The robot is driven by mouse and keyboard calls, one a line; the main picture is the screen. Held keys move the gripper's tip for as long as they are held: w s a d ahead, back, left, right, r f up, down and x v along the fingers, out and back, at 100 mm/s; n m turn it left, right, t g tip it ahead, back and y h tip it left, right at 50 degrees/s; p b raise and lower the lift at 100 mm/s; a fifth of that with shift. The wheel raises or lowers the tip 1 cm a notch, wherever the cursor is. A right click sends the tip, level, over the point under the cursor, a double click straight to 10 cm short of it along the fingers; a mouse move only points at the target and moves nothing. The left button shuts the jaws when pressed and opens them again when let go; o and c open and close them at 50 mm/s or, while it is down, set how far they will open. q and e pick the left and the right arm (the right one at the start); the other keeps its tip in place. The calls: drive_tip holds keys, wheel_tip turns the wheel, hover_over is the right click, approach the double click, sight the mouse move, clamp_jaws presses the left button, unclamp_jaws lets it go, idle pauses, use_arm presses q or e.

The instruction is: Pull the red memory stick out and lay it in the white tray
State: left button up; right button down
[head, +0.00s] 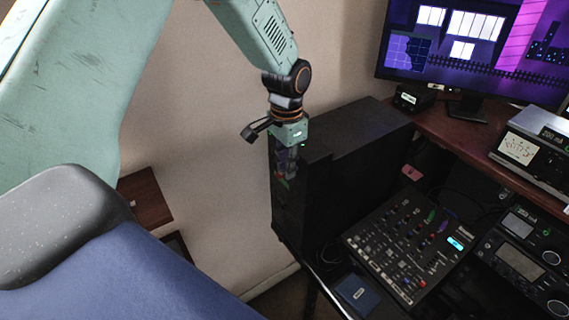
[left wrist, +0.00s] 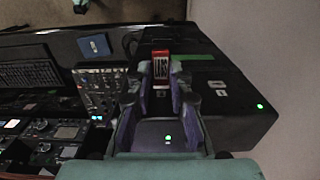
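The red memory stick (left wrist: 160,69) carries dark lettering and shows in the left wrist view at the front of the black computer case (left wrist: 213,63). My left gripper (left wrist: 162,76) has a finger on each side of the stick. Any gap between the pads and the stick is too small to make out. In the head view my left gripper (head: 285,172) is at the near left end of the black case (head: 345,160), and the stick is hidden there. I see no white tray in either view. My right gripper is not in view.
A monitor (head: 475,50) and radio units (head: 525,260) are on the right. The wall is close to the left of the case.

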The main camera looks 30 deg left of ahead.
use_arm(q)
drive_tip(key=shift+w, duration=0.15)
drive_tip(key=shift+c, duration=1.5)
drive_tip(key=shift+s+a+r, duration=0.15)
drive_tip(key=shift+s+a, duration=0.15)
drive_tip(key=shift+s, duration=0.3)
clamp_jaws()
drive_tip(key=shift+d, duration=0.1)
drive_tip(key=shift+s+a, duration=0.35)
drive_tip(key=shift+s, duration=0.5)
drive_tip(key=shift+s+a, duration=0.35)
drive_tip(key=shift+s, duration=0.5)
